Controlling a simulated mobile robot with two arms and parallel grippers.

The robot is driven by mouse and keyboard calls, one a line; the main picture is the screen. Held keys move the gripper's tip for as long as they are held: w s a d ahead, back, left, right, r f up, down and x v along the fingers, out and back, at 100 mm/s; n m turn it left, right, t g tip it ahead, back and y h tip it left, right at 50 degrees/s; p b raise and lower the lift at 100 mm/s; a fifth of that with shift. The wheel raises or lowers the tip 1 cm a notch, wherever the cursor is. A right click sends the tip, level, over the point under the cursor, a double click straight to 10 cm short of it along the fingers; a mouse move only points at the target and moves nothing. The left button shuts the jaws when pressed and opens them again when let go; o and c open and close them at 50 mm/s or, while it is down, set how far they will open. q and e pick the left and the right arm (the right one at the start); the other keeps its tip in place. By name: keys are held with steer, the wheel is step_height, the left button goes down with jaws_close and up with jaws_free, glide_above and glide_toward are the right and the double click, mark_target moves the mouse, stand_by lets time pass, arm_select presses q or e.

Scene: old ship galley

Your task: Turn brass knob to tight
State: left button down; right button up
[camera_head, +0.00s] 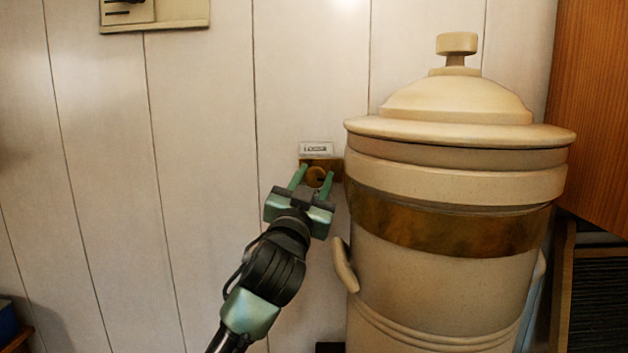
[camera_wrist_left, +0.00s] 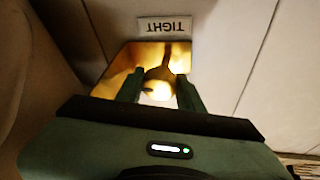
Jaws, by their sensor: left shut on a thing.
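The brass knob (camera_head: 317,177) sits on a square brass plate (camera_head: 336,166) fixed to the pale panelled wall. A small white label (camera_head: 317,148) is above the plate; in the left wrist view the label (camera_wrist_left: 177,26) reads TIGHT, upside down. My left gripper (camera_head: 313,178) has its green fingers on either side of the knob and is shut on it. In the left wrist view the knob (camera_wrist_left: 158,88) shows bright between the fingertips, with the plate (camera_wrist_left: 118,72) behind it. The knob's exact turn is hard to tell. My right gripper is not in view.
A large cream lidded crock (camera_head: 450,285) with a brass band stands close to the right of the plate, its side handle (camera_head: 345,265) near my left gripper. A wooden cabinet (camera_head: 592,110) is at the far right.

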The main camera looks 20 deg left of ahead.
arm_select(q)
steer(key=m+h, duration=0.1)
steer(key=m, duration=0.1)
steer(key=m+g, duration=0.1)
steer(key=m, duration=0.2)
steer(key=shift+h, duration=0.4)
steer(key=m+g+h, duration=0.1)
steer(key=m+g, duration=0.1)
steer(key=m, duration=0.3)
steer(key=m+g, duration=0.1)
steer(key=m, duration=0.3)
steer(key=shift+g, duration=0.4)
steer(key=shift+m+g+y, duration=0.3)
steer(key=shift+m+g, duration=0.4)
steer(key=shift+m, duration=0.9)
steer(key=shift+f, duration=0.1)
steer(key=c, duration=0.9)
jaws_free()
steer(key=shift+w, duration=0.1)
